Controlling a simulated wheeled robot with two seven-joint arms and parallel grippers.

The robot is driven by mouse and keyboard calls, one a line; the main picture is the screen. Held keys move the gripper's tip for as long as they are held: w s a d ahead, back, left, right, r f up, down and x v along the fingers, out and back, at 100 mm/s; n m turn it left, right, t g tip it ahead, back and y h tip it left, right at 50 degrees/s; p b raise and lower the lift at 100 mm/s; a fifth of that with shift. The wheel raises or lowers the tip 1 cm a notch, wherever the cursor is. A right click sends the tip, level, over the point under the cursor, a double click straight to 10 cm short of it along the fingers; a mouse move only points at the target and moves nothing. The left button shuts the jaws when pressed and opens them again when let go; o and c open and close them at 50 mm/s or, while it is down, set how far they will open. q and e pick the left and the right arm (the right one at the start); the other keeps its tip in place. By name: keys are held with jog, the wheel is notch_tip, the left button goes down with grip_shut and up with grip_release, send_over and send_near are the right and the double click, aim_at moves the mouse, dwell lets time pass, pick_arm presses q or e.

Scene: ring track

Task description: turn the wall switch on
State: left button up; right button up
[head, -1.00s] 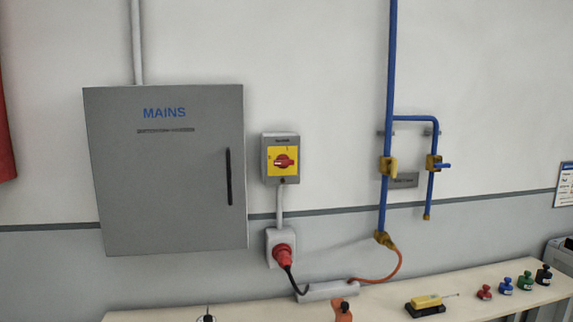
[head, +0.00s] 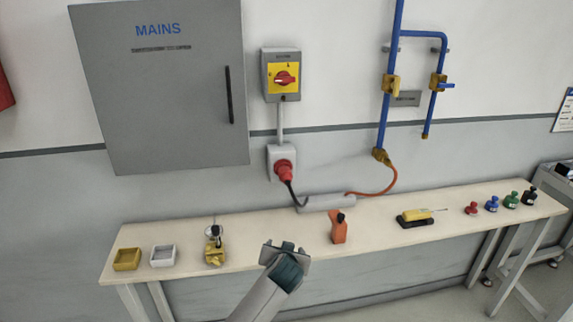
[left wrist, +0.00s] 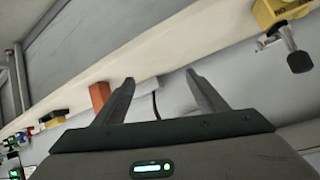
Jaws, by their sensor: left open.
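The wall switch (head: 281,75) is a grey box with a yellow plate and a red rotary knob (head: 285,78). It is mounted on the wall right of the MAINS cabinet. The knob's handle lies roughly level; I cannot read its marks. My left gripper (head: 287,248) is below the switch, in front of the bench's front edge and well apart from the switch. In the left wrist view the two fingers (left wrist: 160,82) are spread with nothing between them. The switch does not show there. My right gripper is not in view.
The grey MAINS cabinet (head: 160,90) stands left of the switch. A red plug (head: 284,170) is in a socket below it. Blue pipes (head: 388,100) with valves are to the right.

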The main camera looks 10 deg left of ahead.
pick_arm(q)
jog(key=d+r+n+t+y+p, duration=0.1)
jog(key=d+r+n+t+y, duration=0.1)
jog(key=r, duration=2)
jog(key=d+r+n+t+y, duration=0.1)
jog(key=r+n+t, duration=0.2)
jog(key=r, duration=2)
jog(key=shift+d+r+t+y+p, duration=0.3)
jog(key=shift+d+t+y+p, duration=0.05)
jog(key=shift+t+y+p, duration=0.05)
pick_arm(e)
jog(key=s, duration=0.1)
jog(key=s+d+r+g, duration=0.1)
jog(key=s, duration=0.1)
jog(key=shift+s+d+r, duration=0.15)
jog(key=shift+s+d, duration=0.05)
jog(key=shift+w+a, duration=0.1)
